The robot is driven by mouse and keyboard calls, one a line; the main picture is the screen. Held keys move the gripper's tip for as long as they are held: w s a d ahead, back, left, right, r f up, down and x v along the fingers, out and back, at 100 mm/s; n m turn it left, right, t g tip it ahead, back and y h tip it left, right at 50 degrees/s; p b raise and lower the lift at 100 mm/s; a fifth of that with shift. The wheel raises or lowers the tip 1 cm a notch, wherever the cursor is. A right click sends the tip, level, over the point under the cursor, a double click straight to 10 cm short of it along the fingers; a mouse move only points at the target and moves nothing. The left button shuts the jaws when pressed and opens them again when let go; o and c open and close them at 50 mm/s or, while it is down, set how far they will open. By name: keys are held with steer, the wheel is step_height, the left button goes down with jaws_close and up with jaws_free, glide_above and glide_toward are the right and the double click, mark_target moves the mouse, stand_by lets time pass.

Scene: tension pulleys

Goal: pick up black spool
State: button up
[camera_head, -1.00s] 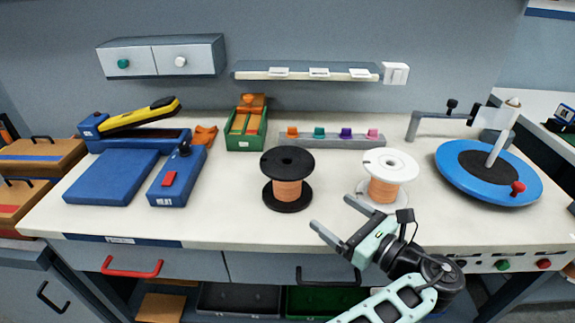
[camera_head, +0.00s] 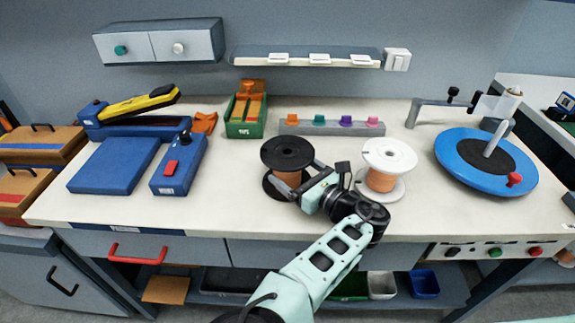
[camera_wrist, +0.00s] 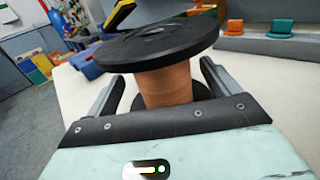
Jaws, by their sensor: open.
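The black spool (camera_head: 287,152) stands upright on the bench, with black flanges and copper-coloured wire round its core. It also shows in the wrist view (camera_wrist: 160,45), straight ahead of my gripper. My gripper (camera_head: 296,178) is at the spool's core, between its top and bottom flanges. In the wrist view the open fingers (camera_wrist: 160,88) stand on either side of the copper winding, with gaps visible between them and it. Part of the bottom flange is hidden behind my gripper.
A white spool (camera_head: 385,168) stands close to the right of my gripper. A blue box with a red switch (camera_head: 178,165) is to the left. A rail with coloured clips (camera_head: 332,127) lies behind. A blue turntable (camera_head: 452,170) is at the right. The bench front (camera_head: 240,220) is clear.

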mark_target(282, 147)
steer(key=x, duration=0.2)
steer(key=p+x, duration=0.1)
steer(key=shift+w+a+r, duration=0.2)
steer(key=shift+w, duration=0.15)
steer(key=shift+w+a+f+p, duration=0.1)
steer(key=shift+w+a+p, duration=0.2)
steer(key=shift+w+a, duration=0.1)
steer(key=c, duration=1.6)
steer(key=shift+o, duration=0.2)
steer(key=shift+r+b, duration=0.65)
steer(key=shift+r, duration=4.45)
